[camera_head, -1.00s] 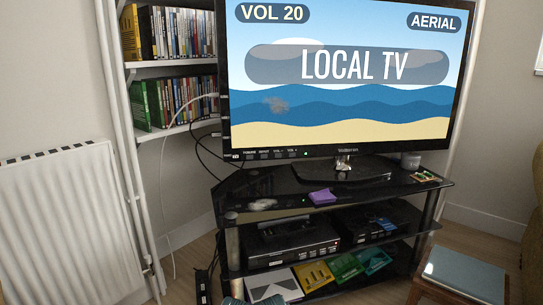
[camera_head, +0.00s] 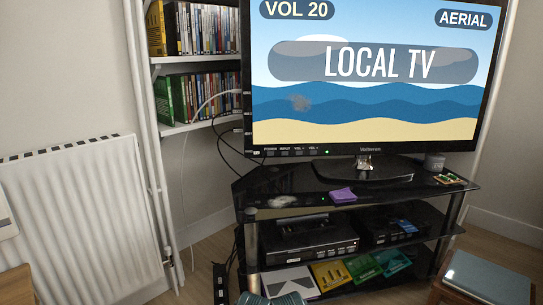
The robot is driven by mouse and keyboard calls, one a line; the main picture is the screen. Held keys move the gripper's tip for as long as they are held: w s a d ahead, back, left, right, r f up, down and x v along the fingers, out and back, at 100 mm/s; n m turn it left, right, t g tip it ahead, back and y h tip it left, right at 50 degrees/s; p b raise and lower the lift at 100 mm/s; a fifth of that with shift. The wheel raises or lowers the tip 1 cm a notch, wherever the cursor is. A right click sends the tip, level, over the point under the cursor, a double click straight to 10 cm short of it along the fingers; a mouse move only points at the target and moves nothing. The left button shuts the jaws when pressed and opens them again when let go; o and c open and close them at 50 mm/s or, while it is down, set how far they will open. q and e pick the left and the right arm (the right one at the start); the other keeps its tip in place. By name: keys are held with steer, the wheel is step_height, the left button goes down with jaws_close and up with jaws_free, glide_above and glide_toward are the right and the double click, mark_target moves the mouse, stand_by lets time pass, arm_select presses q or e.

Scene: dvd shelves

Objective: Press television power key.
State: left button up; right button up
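The television (camera_head: 365,75) is on and shows a sea picture with the words LOCAL TV, VOL 20 and AERIAL. It stands on a black glass stand (camera_head: 350,200). A row of small labelled keys (camera_head: 290,152) runs along the lower left of its bezel, with a green light at the right end of the row. The labels are small, and I cannot tell for sure which key is the power key. Neither of my grippers can be made out in the head view.
A white radiator (camera_head: 80,215) is at the left. White shelves (camera_head: 190,62) with several cases stand behind the television. A purple item (camera_head: 342,195) lies on the stand top. Players and coloured cases fill its lower shelves. A stool (camera_head: 487,278) is at the lower right.

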arm_select(q)
jaws_close()
stand_by(1.8)
